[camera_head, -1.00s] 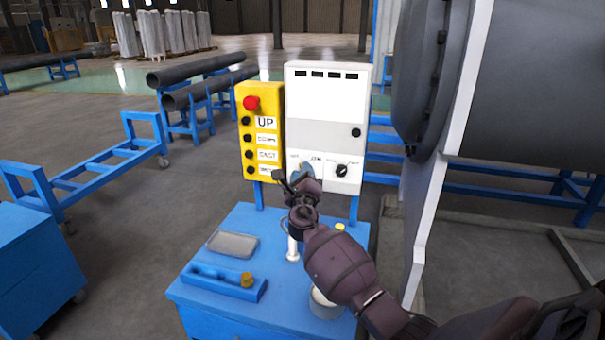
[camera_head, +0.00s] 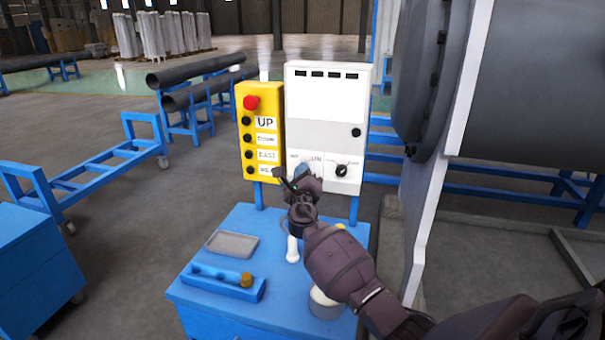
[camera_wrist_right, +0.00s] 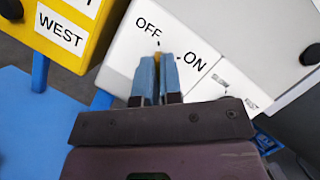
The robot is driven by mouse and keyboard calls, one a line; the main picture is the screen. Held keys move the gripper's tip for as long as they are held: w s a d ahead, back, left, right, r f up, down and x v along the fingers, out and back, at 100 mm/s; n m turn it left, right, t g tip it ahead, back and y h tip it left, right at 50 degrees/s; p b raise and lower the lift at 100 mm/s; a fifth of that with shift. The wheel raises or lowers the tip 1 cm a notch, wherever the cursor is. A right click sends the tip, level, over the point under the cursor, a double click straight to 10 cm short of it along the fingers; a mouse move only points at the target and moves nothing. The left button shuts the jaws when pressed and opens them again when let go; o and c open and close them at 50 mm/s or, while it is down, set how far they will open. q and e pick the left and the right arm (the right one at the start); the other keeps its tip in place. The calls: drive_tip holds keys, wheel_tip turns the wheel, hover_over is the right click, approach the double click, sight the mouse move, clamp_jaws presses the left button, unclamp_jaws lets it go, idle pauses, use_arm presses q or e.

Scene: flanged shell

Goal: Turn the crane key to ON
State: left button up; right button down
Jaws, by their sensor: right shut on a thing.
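The white control box (camera_head: 325,105) stands upright on the blue cabinet, with a switch marked OFF and ON on its lower panel. My right gripper (camera_head: 303,172) is at that switch. In the right wrist view its blue fingers (camera_wrist_right: 158,78) are shut on the crane key (camera_wrist_right: 158,60), a small brass-coloured piece between the fingertips. The OFF label (camera_wrist_right: 148,27) lies to the upper left of the fingertips and the ON label (camera_wrist_right: 195,61) to the right. The fingers hide most of the key, so I cannot tell which label it points at. My left gripper is not in view.
A yellow button box (camera_head: 261,130) with a red stop button stands just left of the white box. A black knob (camera_head: 342,171) sits right of the switch. A tray (camera_head: 232,244) and a blue holder (camera_head: 222,282) lie on the cabinet. A large grey flanged shell (camera_head: 530,80) stands at right.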

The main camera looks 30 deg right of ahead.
use_arm(q)
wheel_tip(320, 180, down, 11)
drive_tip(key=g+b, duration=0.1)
drive_tip(key=b, duration=0.9)
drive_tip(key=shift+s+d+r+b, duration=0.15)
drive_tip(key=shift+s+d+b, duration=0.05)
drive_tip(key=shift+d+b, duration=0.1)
use_arm(e)
drive_tip(key=m+g+h, duration=0.2)
drive_tip(key=m+g, duration=0.1)
drive_tip(key=m, duration=0.5)
drive_tip(key=m+g+h, duration=0.2)
drive_tip(key=m+h, duration=0.1)
drive_tip(key=m, duration=0.5)
drive_tip(key=m+g+h, duration=0.2)
drive_tip(key=m+g, duration=0.1)
drive_tip(key=m, duration=0.5)
drive_tip(key=shift+w+a+f+m+g, duration=0.1)
drive_tip(key=shift+w+a+m+g, duration=0.1)
drive_tip(key=shift+a+m+g, duration=0.15)
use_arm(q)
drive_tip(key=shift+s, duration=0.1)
use_arm(e)
drive_tip(key=shift+d+m+h, duration=0.15)
drive_tip(key=shift+m+h, duration=0.1)
drive_tip(key=shift+h, duration=0.05)
drive_tip(key=c, duration=1.3)
unclamp_jaws()
